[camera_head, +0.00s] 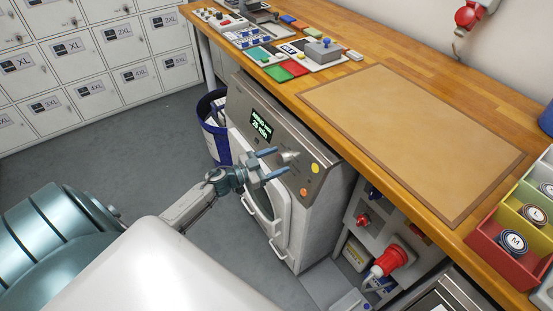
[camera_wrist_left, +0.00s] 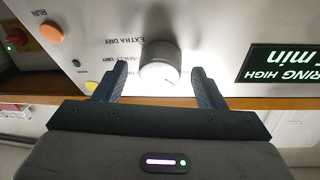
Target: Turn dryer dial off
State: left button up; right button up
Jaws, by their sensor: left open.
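The dryer (camera_head: 300,131) stands under the wooden worktop, its slanted panel facing my left arm. Its lit display (camera_head: 261,126) is green on black and also shows at the right of the left wrist view (camera_wrist_left: 282,62). The dial (camera_head: 289,157) is a pale silver knob on the panel. In the left wrist view the dial (camera_wrist_left: 159,70) is between and just beyond my fingertips, with printed labels including "EXTRA DRY" beside it. My left gripper (camera_head: 272,163) is open, with one finger on each side of the dial; contact cannot be told. My right gripper is not in view.
An orange button (camera_wrist_left: 52,33) marked RUN and a yellow button (camera_head: 315,168) sit near the dial. The worktop (camera_head: 350,61) overhangs the dryer, with a tan mat (camera_head: 415,130) on it. A blue bin (camera_head: 214,127) stands left, and a red plug (camera_head: 391,259) is at lower right.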

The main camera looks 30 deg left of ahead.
pick_arm(q)
jog(key=shift+w+d, duration=0.15)
jog(key=shift+w, duration=0.1)
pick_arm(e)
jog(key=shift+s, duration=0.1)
pick_arm(q)
jog(key=c, duration=1)
